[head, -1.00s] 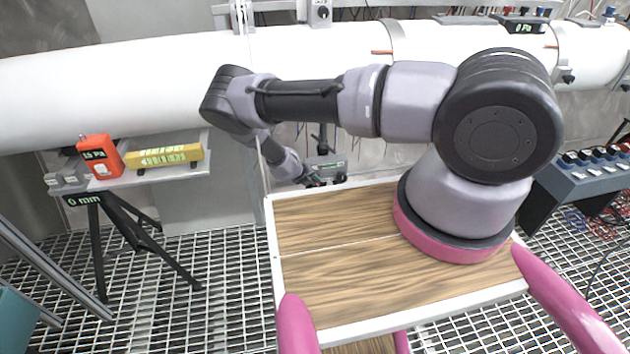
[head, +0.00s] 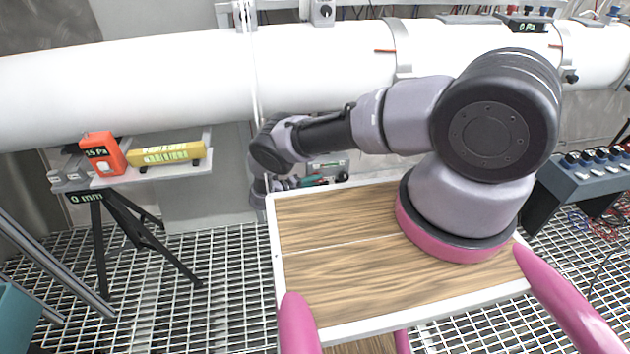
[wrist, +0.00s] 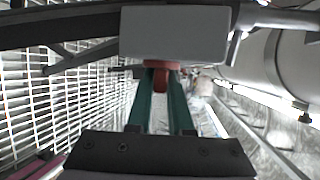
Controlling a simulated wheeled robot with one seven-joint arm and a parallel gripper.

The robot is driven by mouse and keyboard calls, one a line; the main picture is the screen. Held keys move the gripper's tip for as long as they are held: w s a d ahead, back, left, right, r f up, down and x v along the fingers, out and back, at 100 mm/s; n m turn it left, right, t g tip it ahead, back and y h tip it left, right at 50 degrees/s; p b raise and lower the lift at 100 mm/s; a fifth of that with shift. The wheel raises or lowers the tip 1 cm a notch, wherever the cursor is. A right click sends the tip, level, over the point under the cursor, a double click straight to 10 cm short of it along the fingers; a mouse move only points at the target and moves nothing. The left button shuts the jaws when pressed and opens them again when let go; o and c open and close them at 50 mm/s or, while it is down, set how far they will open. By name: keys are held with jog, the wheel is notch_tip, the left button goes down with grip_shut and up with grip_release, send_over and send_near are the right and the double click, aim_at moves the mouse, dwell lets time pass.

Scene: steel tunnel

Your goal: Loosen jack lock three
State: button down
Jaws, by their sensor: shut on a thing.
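In the wrist view, my gripper (wrist: 160,92) points at a grey block (wrist: 173,33). Its two green fingers are shut on a red lock handle (wrist: 159,76) under the block's lower edge. No number on the lock is readable. In the head view, my gripper (head: 313,182) is small and partly hidden behind my forearm, low beneath the white pipe. A grey jack housing (head: 328,167) shows just behind it, past the cart's far edge. The red handle cannot be made out clearly there.
The white pipe (head: 180,75) runs across above my wrist. A tripod shelf (head: 142,176) at left holds an orange meter (head: 102,154) and a yellow level (head: 167,154). The wooden cart top (head: 345,275) is bare in front. A blue-grey valve console (head: 590,178) stands at right.

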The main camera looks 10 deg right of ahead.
jog(key=shift+f, duration=0.1)
dwell(0.5)
jog(key=c, duration=0.8)
grip_release()
jog(key=v, duration=1)
jog(key=shift+s+a+f, duration=0.1)
jog(key=shift+s+a, duration=0.1)
jog(key=shift+a, duration=0.15)
